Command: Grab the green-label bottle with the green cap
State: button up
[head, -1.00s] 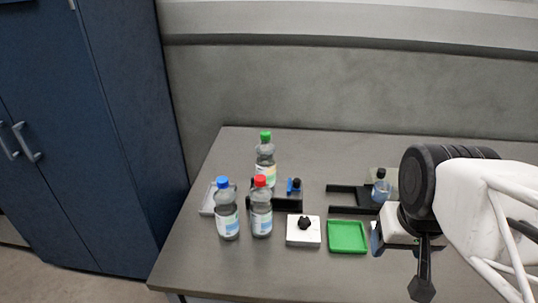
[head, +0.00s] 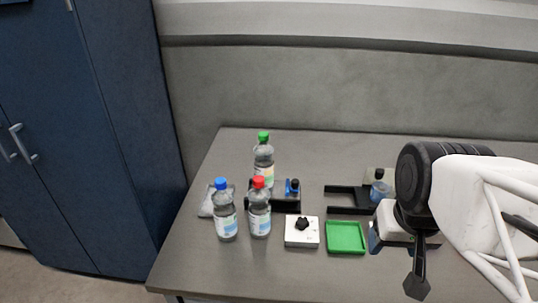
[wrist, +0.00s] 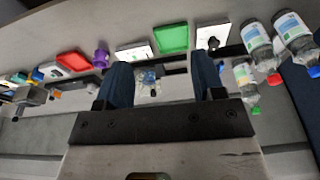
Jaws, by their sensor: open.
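The green-cap bottle (head: 263,154) stands upright at the back left of the table, with a pale yellow-green label partly hidden by the red-cap bottle (head: 259,214). A blue-cap bottle (head: 225,217) stands to its front left. In the wrist view the green-cap bottle (wrist: 245,78) is right of my gripper (wrist: 163,76), beyond the right finger, with its cap pointing down in the picture. My gripper is open, with its two dark blue fingers apart and nothing held. In the head view my arm is at the right, well away from the bottle.
Black holders and a small dark-capped bottle (head: 379,190) lie along the middle of the table. A white box with a black knob (head: 302,231) and a green tray (head: 345,238) sit in front. A purple object (wrist: 101,57) shows in the wrist view. A blue cabinet (head: 95,130) stands left of the table.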

jog(key=w+a+r+m+g+y, duration=0.1)
jog(key=w+a+m+y, duration=0.4)
jog(key=w, duration=0.4)
jog(key=w+a+m+g+y, duration=0.15)
jog(key=w+a+m, duration=0.25)
jog(key=w+a, duration=0.4)
jog(key=m+t+y, duration=0.3)
jog(key=m+y, duration=0.4)
jog(key=m, duration=0.4)
send_near(259, 144)
jog(key=w+a, duration=0.2)
jog(key=shift+s+a+r+g, duration=0.15)
jog(key=shift+r+g, duration=0.1)
jog(key=shift+r, duration=0.2)
jog(key=shift+x, duration=1.35)
jog(key=shift+f, duration=0.1)
jog(key=shift+x, duration=2.55)
jog(key=shift+f, duration=0.1)
jog(key=shift+c, duration=0.3)
